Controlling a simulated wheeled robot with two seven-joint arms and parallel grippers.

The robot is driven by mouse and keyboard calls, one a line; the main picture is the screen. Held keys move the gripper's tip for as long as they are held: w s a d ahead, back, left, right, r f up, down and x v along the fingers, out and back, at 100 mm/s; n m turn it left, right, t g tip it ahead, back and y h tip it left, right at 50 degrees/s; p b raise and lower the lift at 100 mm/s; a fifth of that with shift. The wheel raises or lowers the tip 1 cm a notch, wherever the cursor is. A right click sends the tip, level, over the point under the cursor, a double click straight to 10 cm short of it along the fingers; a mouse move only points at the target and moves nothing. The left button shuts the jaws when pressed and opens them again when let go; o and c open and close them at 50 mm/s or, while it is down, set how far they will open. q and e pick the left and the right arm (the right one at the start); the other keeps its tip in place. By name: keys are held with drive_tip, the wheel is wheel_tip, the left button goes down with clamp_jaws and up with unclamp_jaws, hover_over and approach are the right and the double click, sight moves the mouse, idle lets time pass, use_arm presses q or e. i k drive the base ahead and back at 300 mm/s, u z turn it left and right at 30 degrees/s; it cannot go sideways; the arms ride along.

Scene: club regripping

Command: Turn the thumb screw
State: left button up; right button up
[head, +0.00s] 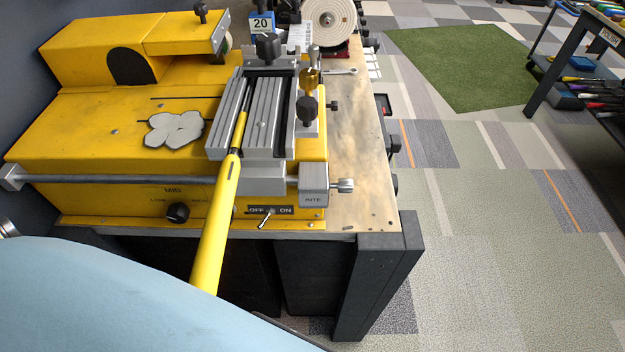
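Several screws and knobs sit on the yellow machine (60,130), and I cannot tell which is the thumb screw. A black lobed knob (267,46) stands at the back of the grey grooved vise (265,125). A second dark knob (307,109) stands at the vise's right side, just in front of a brass-coloured fitting (309,79). A small dark side screw (334,105) sticks out to the right. A metal knob (345,185) projects from the grey block marked RITE (313,184). Neither gripper is in view.
A wrench (340,71) and a round wheel (328,18) are at the back of the bench (360,150). A light-blue rounded surface (110,300) covers the lower left. Open carpeted floor (500,240) is to the right.

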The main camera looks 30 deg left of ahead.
sight(342, 186)
drive_tip(key=k, duration=1)
drive_tip(key=z, duration=1.55)
drive_tip(key=i, duration=1.2)
drive_tip(key=u, duration=2.9)
drive_tip(key=i, duration=0.5)
